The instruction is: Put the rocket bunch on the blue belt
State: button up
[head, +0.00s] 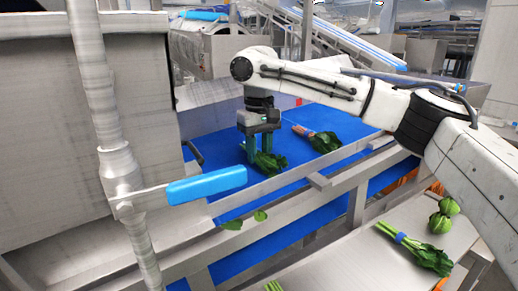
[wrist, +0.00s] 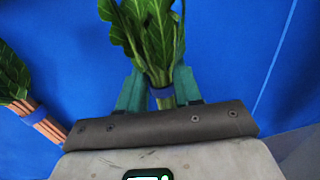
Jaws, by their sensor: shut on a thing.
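My gripper (head: 260,148) is shut on a green leafy bunch, which I take to be the rocket bunch (head: 267,162). In the wrist view the bunch (wrist: 150,35) has long leaves and pale green stems, with a blue band between the teal fingers (wrist: 160,92). The gripper points down over the blue belt (head: 222,180). The leaves are at or just above the belt; I cannot tell whether they touch it. In the wrist view the belt (wrist: 235,50) fills the background.
A bunch with pinkish stems (head: 302,131) lies on the belt to the right, left in the wrist view (wrist: 42,122). A blue-handled lever (head: 207,185) stands in front at left.

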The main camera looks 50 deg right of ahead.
aim_at(259, 151)
jog(key=o, duration=1)
jog(key=shift+o, duration=0.2)
notch_tip(259, 151, up, 12)
jog(key=b, duration=0.1)
